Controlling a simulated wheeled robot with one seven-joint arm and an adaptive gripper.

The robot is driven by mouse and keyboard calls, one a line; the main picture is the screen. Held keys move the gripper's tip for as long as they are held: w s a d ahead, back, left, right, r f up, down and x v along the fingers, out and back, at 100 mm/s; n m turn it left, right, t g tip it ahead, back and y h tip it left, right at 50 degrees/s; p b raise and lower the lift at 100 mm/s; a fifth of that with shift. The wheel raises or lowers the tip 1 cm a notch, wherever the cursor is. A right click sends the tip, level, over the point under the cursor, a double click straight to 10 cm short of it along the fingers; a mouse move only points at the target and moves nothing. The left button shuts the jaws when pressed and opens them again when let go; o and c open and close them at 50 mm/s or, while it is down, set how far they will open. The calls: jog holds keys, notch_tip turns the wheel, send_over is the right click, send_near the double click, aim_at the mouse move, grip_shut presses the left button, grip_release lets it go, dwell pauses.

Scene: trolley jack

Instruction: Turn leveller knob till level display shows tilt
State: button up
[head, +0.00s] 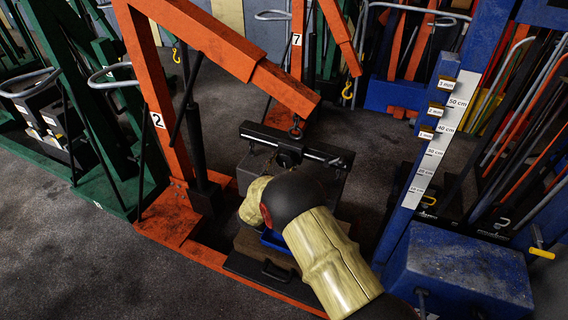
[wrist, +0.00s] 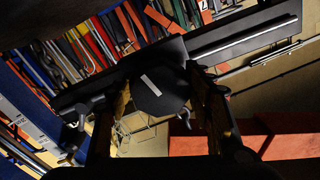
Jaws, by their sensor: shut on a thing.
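The leveller bar (head: 320,152) is a dark beam hanging from the hook of the orange crane numbered 2, over a dark block. In the wrist view, the leveller knob (wrist: 158,101) is dark and many-sided, with a short pale stripe slanting across its face. The two fingers of my gripper (wrist: 163,108) stand on either side of the knob and are shut on it. In the head view my own pale yellow arm hides the gripper. I cannot make out a level display in either view.
The orange crane boom (head: 210,40) slopes down over the bar. A blue stand with a white centimetre scale (head: 437,150) rises on the right, before racks of long bars. Green frames (head: 90,110) stand on the left. The grey floor at front left is clear.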

jog(key=o, duration=1.2)
jog(key=shift+c, duration=0.2)
jog(key=v, duration=1.2)
